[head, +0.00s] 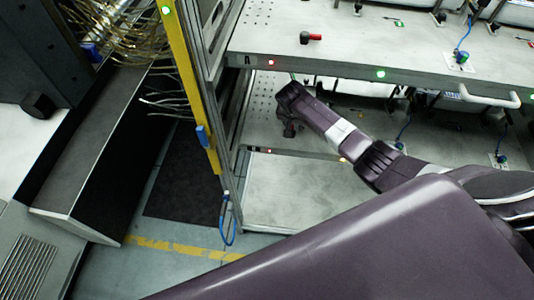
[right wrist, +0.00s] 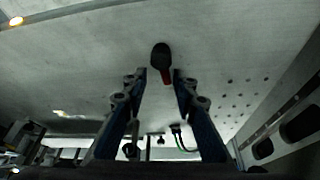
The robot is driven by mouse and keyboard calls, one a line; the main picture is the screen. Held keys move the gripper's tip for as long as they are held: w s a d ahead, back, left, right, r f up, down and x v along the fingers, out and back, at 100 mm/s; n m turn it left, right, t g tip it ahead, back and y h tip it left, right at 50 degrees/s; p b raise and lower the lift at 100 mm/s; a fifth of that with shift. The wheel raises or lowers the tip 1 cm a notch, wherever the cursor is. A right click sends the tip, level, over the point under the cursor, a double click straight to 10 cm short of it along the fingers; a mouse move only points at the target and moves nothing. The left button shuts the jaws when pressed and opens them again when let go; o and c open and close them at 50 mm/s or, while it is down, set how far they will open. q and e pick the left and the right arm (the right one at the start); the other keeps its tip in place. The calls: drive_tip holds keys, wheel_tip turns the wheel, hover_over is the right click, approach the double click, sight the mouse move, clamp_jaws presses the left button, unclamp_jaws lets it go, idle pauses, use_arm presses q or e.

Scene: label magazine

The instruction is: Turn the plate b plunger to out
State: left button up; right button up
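In the right wrist view a plunger with a dark rounded knob and a red part (right wrist: 161,60) lies against a grey metal plate (right wrist: 90,65). My right gripper (right wrist: 160,74) is open, with one fingertip on each side of the plunger and a narrow gap showing beside it. In the head view my right gripper (head: 289,128) reaches in below the upper plate, over the lower plate (head: 262,133); the plunger there is hidden. I cannot read a letter on the lower plate. My left gripper is not in view.
The upper plate, marked A (head: 247,60), carries its own red and black plunger (head: 310,38) and overhangs my right gripper. A yellow post (head: 190,85) stands at the left. A pale bottom shelf (head: 290,190) is bare. Blue cables (head: 406,130) hang further right.

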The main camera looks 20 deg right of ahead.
drive_tip(key=m+b, duration=0.1)
drive_tip(key=m+h+b, duration=0.1)
drive_tip(key=m, duration=0.1)
drive_tip(key=shift+s+d+f+m+g+b, duration=0.2)
drive_tip(key=shift+m+g+b, duration=0.1)
drive_tip(key=shift+g+b, duration=0.1)
drive_tip(key=m+b, duration=0.1)
drive_tip(key=m+g+b, duration=0.1)
drive_tip(key=m, duration=0.1)
drive_tip(key=m+b, duration=0.1)
drive_tip(key=b, duration=0.1)
drive_tip(key=shift+s+a+r+g, duration=0.15)
drive_tip(key=shift+s+r+g, duration=0.1)
drive_tip(key=shift+r+g, duration=0.15)
drive_tip(key=a, duration=0.3)
drive_tip(key=s+a+b, duration=0.1)
drive_tip(key=a, duration=0.3)
drive_tip(key=a+b, duration=0.1)
drive_tip(key=a, duration=0.3)
drive_tip(key=shift+s+a+r, duration=0.2)
drive_tip(key=shift+s, duration=0.15)
drive_tip(key=shift+n+y, duration=0.3)
drive_tip(key=shift+n, duration=0.5)
drive_tip(key=s+a+f, duration=0.2)
drive_tip(key=s, duration=0.1)
drive_tip(key=shift+s+f+b, duration=0.1)
drive_tip(key=shift+f+b, duration=0.25)
